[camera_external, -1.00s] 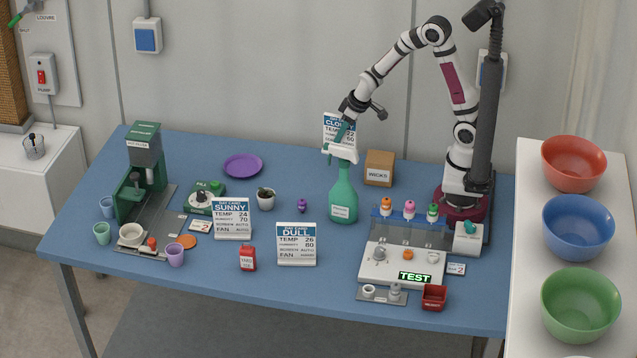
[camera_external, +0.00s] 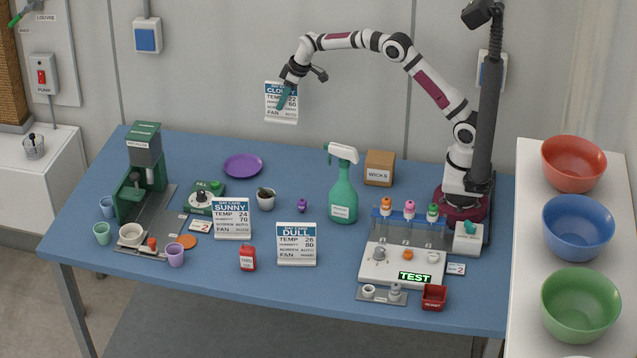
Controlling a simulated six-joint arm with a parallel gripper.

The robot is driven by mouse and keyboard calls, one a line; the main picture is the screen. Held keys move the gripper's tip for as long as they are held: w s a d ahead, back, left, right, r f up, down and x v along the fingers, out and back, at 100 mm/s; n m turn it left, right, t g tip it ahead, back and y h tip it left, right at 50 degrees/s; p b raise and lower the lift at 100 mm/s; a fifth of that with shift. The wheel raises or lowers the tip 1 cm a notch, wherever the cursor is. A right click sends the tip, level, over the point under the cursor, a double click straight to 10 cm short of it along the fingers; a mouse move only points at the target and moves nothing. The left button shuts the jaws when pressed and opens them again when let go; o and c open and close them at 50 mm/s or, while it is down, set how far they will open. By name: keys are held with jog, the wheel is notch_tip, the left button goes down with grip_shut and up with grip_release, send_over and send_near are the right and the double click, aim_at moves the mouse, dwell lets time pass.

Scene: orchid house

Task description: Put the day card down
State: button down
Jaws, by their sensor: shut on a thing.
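My gripper (camera_external: 290,92) is shut on the CLOUDY day card (camera_external: 283,104) and holds it upright in the air, above the back part of the blue table. The card is white with a blue header, and a green finger covers part of its right side. The SUNNY day card (camera_external: 231,219) stands on the table at the left of centre. The DULL day card (camera_external: 296,244) stands nearer the front edge, to the right of the SUNNY card.
A green spray bottle (camera_external: 342,190) stands tall right of centre, with a WICKS box (camera_external: 379,168) behind it. A purple plate (camera_external: 243,166), a small potted plant (camera_external: 266,198) and a red bottle (camera_external: 248,258) stand around the cards. Bare table (camera_external: 330,285) shows at the front.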

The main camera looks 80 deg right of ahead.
jog(key=w+a+f, duration=0.2)
jog(key=a+f, duration=0.1)
jog(key=w+a+f, duration=0.3)
jog(key=f, duration=0.1)
jog(key=w+a+f, duration=0.2)
jog(key=a+f, duration=0.1)
jog(key=shift+w+a+f, duration=0.25)
jog(key=shift+w+a, duration=0.05)
jog(key=shift+a, duration=0.05)
jog(key=shift+f, duration=0.2)
jog(key=shift+f, duration=0.2)
jog(key=shift+f, duration=0.25)
jog(key=c, duration=0.8)
grip_release()
jog(key=shift+f, duration=0.1)
jog(key=shift+c, duration=0.2)
